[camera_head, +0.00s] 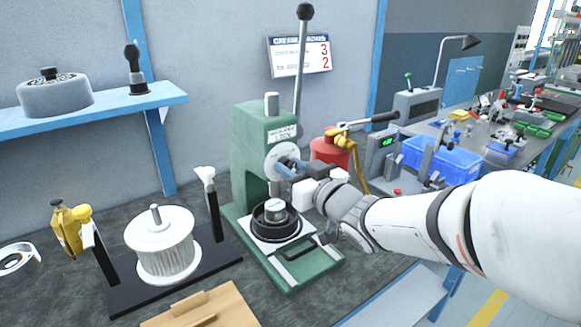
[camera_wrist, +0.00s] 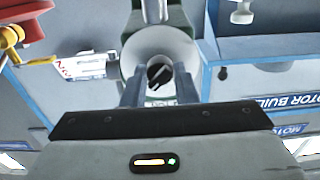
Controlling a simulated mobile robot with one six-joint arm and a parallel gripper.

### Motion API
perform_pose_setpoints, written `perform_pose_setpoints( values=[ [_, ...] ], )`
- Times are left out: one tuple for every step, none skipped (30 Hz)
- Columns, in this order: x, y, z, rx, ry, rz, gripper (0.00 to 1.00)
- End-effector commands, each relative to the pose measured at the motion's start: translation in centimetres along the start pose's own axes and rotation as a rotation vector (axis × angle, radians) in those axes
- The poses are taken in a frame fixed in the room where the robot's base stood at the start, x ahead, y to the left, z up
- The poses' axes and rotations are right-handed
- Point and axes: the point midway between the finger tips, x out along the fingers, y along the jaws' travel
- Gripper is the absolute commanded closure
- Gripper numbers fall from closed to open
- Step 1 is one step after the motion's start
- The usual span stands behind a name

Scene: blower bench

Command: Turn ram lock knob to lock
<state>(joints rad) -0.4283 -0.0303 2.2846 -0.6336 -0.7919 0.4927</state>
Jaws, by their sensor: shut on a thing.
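The green press (camera_head: 262,140) stands on the bench with a tall lever ending in a black ball. On its front is a white round dial (camera_head: 274,160), and a small lettered label (camera_head: 283,133) sits above it. My gripper (camera_head: 284,171) reaches in from the right, level with the dial. In the wrist view, the dark ram lock knob (camera_wrist: 159,73) is at the centre of the white dial (camera_wrist: 133,62). My gripper (camera_wrist: 160,88) has a finger on either side of it and is shut on it. The fingers hide much of the knob in the head view.
Below the dial is a black ring holder (camera_head: 262,229) with a metal part. A white finned rotor (camera_head: 162,240) stands on a black fixture at left. A red can (camera_head: 329,152) and a blue bin (camera_head: 440,160) are at right. A wooden board (camera_head: 200,308) lies in front.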

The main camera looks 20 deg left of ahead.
Motion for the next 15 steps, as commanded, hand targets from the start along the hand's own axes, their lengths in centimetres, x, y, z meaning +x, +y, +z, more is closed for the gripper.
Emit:
perform_pose_setpoints(
  values=[
    [-0.09,0.06,0.57,0.003,-0.012,0.003,0.97],
    [-0.09,0.06,0.57,0.003,-0.012,0.003,0.97],
    [-0.08,0.06,0.57,0.003,-0.012,0.003,0.97],
    [-0.08,0.05,0.57,0.003,-0.012,0.003,0.97],
    [-0.08,0.05,0.57,0.003,-0.012,0.003,0.72],
    [-0.07,0.05,0.53,0.002,-0.011,0.003,0.69],
    [-0.07,0.04,0.49,0.002,-0.01,0.002,0.67],
    [-0.06,0.04,0.44,0.002,-0.009,0.002,0.64],
    [-0.05,0.03,0.39,0.001,-0.008,0.002,0.61],
    [-0.04,0.02,0.35,0.001,-0.007,0.001,0.58],
    [-0.04,0.01,0.32,0.001,-0.007,0.001,0.56],
    [-0.03,0.0,0.27,0.001,-0.006,0.001,0.53],
    [-0.03,0.0,0.25,0.001,-0.005,0.001,0.52],
    [-0.02,-0.01,0.23,0.0,-0.005,0.001,0.52],
    [-0.02,-0.01,0.2,0.0,-0.004,0.0,0.52]
  ],
)
